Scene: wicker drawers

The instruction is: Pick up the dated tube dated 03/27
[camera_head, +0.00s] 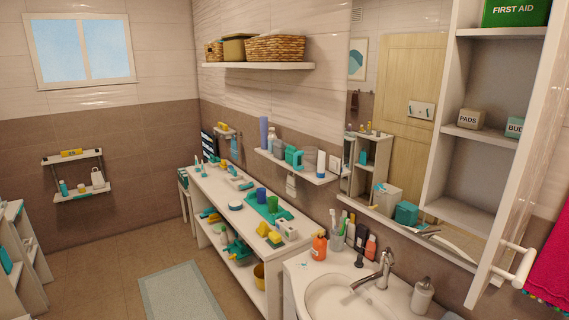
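No date can be read on anything in the head view, so I cannot tell which item is the tube dated 03/27. Small upright items stand behind the sink (345,300): an orange bottle (319,246), a cup with brushes (336,238), a slim green item (343,220) and a reddish bottle (370,247). They are too small to tell whether any is a dated tube. Many small items lie on the long white counter (214,196), also too small to read. My gripper is not in view.
An open white wall cabinet (466,185) with its door (530,165) swung out stands at the right, near the camera. A wall shelf (295,167) holds bottles above the counter. A grey mat (184,295) lies on the floor, which is clear at the left middle.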

